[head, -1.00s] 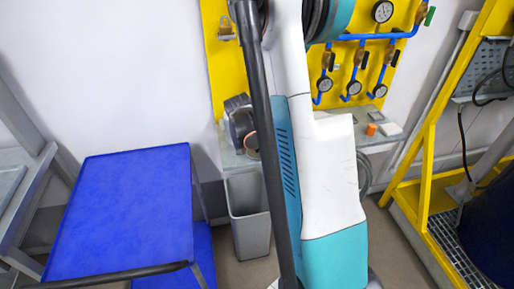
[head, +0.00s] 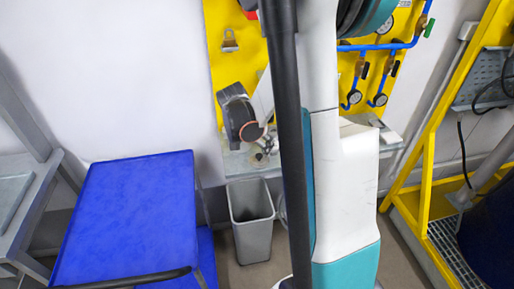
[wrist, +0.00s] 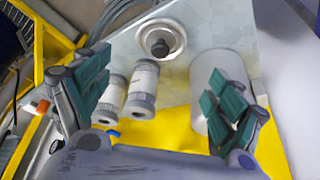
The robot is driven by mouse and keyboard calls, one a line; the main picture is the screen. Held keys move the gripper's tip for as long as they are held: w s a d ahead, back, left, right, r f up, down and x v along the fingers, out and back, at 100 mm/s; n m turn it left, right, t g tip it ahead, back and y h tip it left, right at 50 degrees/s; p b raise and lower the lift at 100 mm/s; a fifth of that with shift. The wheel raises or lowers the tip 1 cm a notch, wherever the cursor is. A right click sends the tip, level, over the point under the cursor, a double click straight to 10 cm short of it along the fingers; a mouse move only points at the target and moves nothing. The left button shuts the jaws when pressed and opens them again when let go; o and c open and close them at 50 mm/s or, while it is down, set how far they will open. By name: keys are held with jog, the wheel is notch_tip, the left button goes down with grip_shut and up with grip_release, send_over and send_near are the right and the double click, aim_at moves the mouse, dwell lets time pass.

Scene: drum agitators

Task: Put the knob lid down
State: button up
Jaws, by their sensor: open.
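The knob lid (wrist: 160,42), a pale round disc with a dark knob in its middle, sits on the light bench top in the wrist view. My gripper (wrist: 162,78) is open, with one green-and-grey finger on each side of the picture. The lid appears between and beyond the fingers, and neither finger touches it. In the head view, my dark wrist is over the bench beside the yellow panel; the fingers and lid are too small there to tell apart.
Two white-and-grey canisters (wrist: 143,88) and a larger white cylinder (wrist: 214,92) stand near the fingers. A grey bin (head: 250,222), a blue table (head: 125,215) and a yellow frame (head: 425,165) stand around.

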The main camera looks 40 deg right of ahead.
jog(key=shift+p+v, duration=0.35)
jog(key=shift+v, duration=1.25)
